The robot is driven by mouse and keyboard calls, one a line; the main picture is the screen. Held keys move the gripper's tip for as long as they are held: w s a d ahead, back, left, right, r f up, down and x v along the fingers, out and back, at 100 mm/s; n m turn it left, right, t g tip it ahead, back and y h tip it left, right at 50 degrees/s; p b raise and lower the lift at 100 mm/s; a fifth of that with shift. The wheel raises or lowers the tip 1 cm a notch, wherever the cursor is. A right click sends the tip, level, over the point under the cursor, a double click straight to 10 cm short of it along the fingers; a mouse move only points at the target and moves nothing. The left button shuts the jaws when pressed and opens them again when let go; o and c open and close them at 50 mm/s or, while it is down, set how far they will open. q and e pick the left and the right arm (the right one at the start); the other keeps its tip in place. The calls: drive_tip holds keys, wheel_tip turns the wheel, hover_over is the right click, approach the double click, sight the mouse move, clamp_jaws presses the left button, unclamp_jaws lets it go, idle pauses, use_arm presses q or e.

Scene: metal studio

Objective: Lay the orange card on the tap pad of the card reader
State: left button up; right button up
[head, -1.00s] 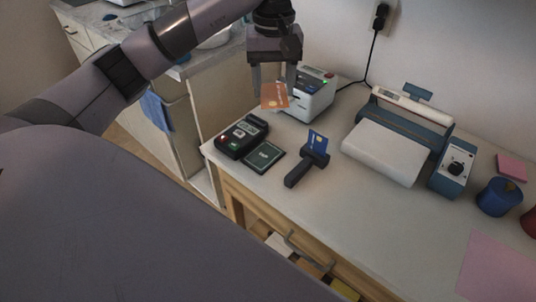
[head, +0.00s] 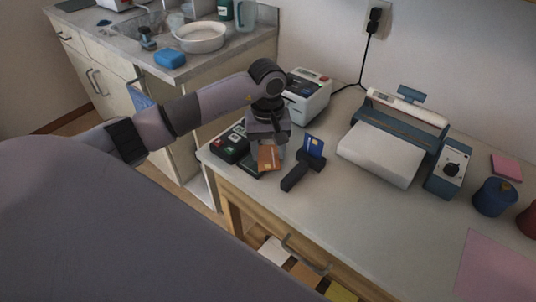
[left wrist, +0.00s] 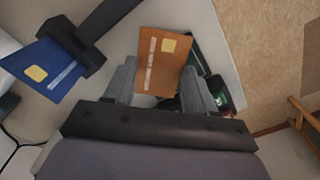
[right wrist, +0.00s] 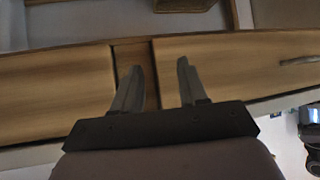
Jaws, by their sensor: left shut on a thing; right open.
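My left gripper (head: 268,152) is shut on the orange card (head: 268,158) and holds it tilted over the tap pad. The card with its gold chip also shows between the fingers in the left wrist view (left wrist: 161,62). The card reader (head: 230,143) is a dark terminal on the near left of the counter, partly hidden behind my gripper. Its tap pad (head: 247,168) is mostly covered by the card and gripper. Whether the card touches the pad I cannot tell. My right gripper (right wrist: 160,85) is open and empty, facing wooden drawer fronts.
A blue card (head: 314,147) stands in a black holder (head: 294,177) just right of the pad. A white printer (head: 308,97) stands behind the reader. A laminator-like machine (head: 380,150) is further right.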

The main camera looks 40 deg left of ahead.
sight(268, 157)
use_arm(q)
wheel_tip(268, 157, down, 2)
drive_tip(key=shift+f, duration=0.2)
drive_tip(key=shift+f, duration=0.2)
drive_tip(key=o, duration=1.1)
drive_tip(key=shift+r, duration=0.1)
drive_tip(key=shift+r, duration=0.15)
wheel_tip(268, 157, up, 12)
drive_tip(key=shift+f+b, duration=0.1)
drive_tip(key=shift+b, duration=0.35)
